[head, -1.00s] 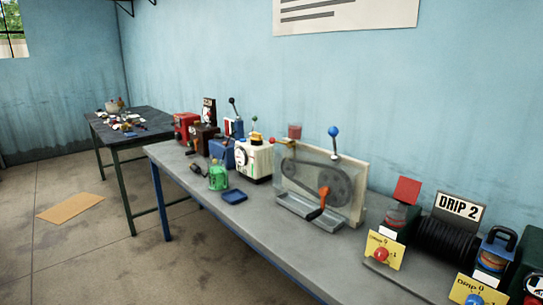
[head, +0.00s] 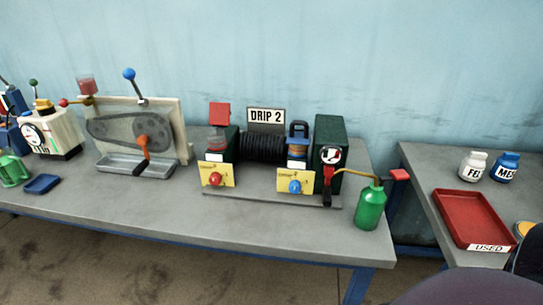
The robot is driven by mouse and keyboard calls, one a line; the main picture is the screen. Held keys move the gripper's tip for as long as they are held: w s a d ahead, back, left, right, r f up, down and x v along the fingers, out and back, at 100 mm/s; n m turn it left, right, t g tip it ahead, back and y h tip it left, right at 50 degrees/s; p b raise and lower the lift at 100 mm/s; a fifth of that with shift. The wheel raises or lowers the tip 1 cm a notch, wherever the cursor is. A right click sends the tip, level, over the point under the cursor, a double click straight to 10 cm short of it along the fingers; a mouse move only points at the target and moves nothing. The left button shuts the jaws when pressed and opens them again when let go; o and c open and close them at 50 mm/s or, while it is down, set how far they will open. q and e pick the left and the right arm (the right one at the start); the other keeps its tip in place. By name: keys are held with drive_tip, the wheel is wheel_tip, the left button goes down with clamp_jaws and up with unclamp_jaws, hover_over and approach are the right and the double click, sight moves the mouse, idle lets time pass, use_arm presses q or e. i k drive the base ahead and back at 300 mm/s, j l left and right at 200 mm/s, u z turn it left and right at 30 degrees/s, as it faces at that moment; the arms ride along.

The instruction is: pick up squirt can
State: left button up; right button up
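A green can with a thin bent brass-coloured spout (head: 370,207) stands upright near the right end of the long grey bench. Its spout points left toward a machine with a round dial. A second, smaller green can (head: 13,171) stands at the far left of the bench, partly cut off by the picture edge. Which of the two is called the squirt can is not labelled. Neither gripper shows in the head view.
A drip machine with a "DRIP 2" sign (head: 265,116) stands left of the can, with a belt machine (head: 137,128) beyond. A blue tray (head: 42,184) lies at left. A second table at right holds a red "USED" tray (head: 446,205) and white (head: 473,166) and blue bottles (head: 505,166).

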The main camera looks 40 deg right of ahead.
sight(372, 199)
drive_tip(key=z, duration=1.9)
